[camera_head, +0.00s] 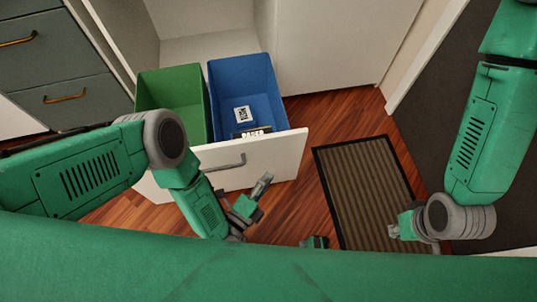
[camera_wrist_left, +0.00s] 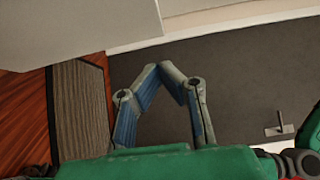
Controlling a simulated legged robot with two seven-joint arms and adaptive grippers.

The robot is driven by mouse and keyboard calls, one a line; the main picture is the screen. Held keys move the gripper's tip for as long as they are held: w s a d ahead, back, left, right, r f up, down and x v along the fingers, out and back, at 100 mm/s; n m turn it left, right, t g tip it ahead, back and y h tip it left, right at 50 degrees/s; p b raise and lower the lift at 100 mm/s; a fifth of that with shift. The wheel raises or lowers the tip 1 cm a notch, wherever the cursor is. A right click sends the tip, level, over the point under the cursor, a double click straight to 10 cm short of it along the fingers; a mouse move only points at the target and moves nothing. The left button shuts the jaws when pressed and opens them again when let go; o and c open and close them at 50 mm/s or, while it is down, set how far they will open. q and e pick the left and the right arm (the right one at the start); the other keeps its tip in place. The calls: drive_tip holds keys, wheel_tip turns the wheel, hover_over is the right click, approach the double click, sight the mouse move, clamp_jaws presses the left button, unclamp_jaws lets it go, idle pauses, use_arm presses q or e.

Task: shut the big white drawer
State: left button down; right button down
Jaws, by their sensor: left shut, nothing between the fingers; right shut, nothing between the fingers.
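The big white drawer (camera_head: 285,155) stands pulled out of the white cabinet, with a grey handle (camera_head: 226,163) on its front. A green bin (camera_head: 172,95) and a blue bin (camera_head: 243,85) sit inside it. My left gripper (camera_head: 264,183) is in front of the drawer front, right of the handle, shut and empty; whether it touches the panel I cannot tell. In the left wrist view its fingertips (camera_wrist_left: 160,68) meet with nothing between them. My right gripper (camera_head: 393,231) is over the floor mat at the right, shut and empty, well apart from the drawer.
A ribbed floor mat (camera_head: 365,190) lies on the wooden floor right of the drawer; it also shows in the left wrist view (camera_wrist_left: 80,110). Grey drawers (camera_head: 60,70) with brass handles stand at the left. A dark grey surface (camera_head: 425,100) lies beyond a white edge at the right.

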sight(285, 137)
use_arm(q)
drive_tip(key=b+x, duration=0.1)
drive_tip(key=x, duration=0.2)
drive_tip(key=a+b+x, duration=0.1)
drive_tip(key=x, duration=0.3)
drive_tip(key=w+b+x, duration=0.1)
drive_tip(key=x, duration=0.2)
drive_tip(key=shift+w+a+f, duration=0.2)
drive_tip(key=shift+w+a, duration=0.05)
drive_tip(key=shift+w+a+r, duration=0.1)
drive_tip(key=shift+w+a, duration=0.1)
drive_tip(key=shift+w, duration=0.4)
